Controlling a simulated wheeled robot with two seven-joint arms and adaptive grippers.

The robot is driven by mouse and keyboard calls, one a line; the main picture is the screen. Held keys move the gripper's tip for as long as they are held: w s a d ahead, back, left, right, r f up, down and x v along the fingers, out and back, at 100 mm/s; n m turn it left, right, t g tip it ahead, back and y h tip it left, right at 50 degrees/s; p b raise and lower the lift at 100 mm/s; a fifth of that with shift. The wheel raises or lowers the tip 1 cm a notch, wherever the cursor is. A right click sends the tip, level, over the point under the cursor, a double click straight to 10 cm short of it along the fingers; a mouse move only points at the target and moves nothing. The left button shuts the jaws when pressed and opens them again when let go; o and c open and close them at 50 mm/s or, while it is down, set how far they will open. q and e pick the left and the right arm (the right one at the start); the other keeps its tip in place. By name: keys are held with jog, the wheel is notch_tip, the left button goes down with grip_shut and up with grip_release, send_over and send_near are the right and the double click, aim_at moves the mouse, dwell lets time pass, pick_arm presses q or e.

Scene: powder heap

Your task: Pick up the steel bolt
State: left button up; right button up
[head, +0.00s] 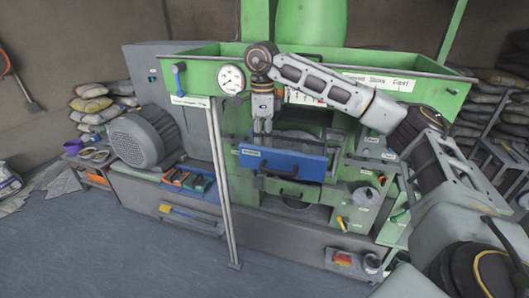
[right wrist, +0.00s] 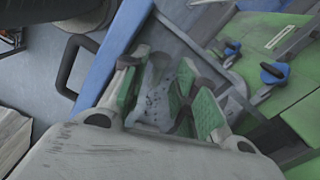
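I cannot make out the steel bolt for certain in either view. My right gripper (head: 263,140) points down at the blue front panel (head: 300,166) of the green machine (head: 235,125). In the right wrist view its two green-padded fingers (right wrist: 165,98) stand apart. A grey, speckled surface (right wrist: 155,80) shows between them, and I cannot tell what it is. I see nothing clearly gripped. The blue panel's edge (right wrist: 112,55) runs close beside the fingers. My left gripper is not in view.
A pale post (head: 222,190) rises in front. A dial gauge (head: 231,79) sits near my right wrist. Sacks (head: 92,105) are stacked at the left. Floor at the front left is clear.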

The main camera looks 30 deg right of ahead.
notch_tip(320, 180, down, 2)
jog(key=shift+f, duration=0.75)
grip_shut()
notch_tip(320, 180, up, 8)
jog(key=shift+r, duration=0.1)
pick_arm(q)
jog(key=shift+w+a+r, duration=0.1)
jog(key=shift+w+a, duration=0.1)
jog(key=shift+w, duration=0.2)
pick_arm(e)
jog(key=shift+r, duration=0.95)
